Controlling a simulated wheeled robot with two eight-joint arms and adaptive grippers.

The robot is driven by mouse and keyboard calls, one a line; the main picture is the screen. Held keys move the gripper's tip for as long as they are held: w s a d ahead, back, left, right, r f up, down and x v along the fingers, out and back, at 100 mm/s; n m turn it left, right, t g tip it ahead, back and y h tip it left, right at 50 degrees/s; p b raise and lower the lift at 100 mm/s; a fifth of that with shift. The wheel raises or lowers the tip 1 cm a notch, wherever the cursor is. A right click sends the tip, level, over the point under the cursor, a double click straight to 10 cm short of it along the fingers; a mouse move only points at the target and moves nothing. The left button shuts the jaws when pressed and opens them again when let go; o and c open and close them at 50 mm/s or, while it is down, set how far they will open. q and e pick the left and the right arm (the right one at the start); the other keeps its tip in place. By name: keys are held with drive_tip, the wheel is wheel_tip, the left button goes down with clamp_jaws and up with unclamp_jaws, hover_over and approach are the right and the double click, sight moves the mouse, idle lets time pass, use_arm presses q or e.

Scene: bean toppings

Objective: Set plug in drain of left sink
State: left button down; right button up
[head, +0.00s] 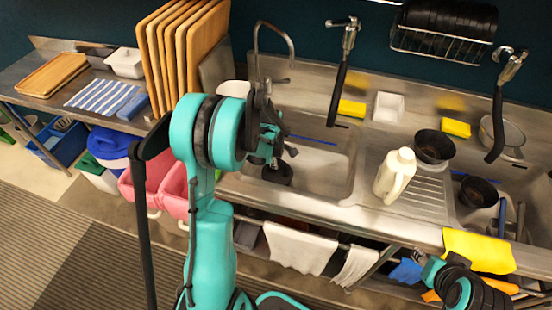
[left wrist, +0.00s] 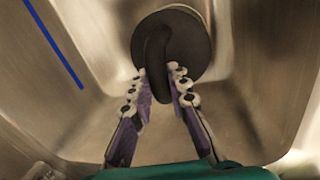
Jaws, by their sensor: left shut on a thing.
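The plug is a round black disc with a raised grip (left wrist: 172,50). In the left wrist view my left gripper (left wrist: 160,82) is shut on the plug's grip. In the head view the dark plug (head: 277,172) shows in the left sink (head: 325,170), below my left gripper (head: 272,150). The drain is not visible, and I cannot tell whether the plug touches the sink floor. My right arm shows at the bottom right of the head view, with its gripper's fingers not clearly visible.
A white jug (head: 394,177) and a black bowl (head: 434,147) stand on the drainboard right of the left sink. A tap (head: 275,55) rises behind that sink. Wooden boards (head: 185,50) stand to the left. A yellow cloth (head: 478,250) hangs at the right front edge.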

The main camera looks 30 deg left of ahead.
sight(276, 172)
use_arm(q)
wheel_tip(276, 172, down, 5)
drive_tip(key=b, duration=0.3)
drive_tip(key=shift+r, duration=0.1)
drive_tip(key=shift+f+b, duration=1)
drive_tip(key=shift+f, duration=0.05)
drive_tip(key=shift+f+b, duration=0.4)
drive_tip(key=c, duration=1.4)
unclamp_jaws()
drive_tip(key=shift+o, duration=0.2)
drive_tip(key=shift+r, duration=0.1)
wheel_tip(276, 172, up, 12)
drive_tip(key=s, duration=0.2)
drive_tip(key=shift+s+d, duration=0.15)
drive_tip(key=shift+s, duration=0.05)
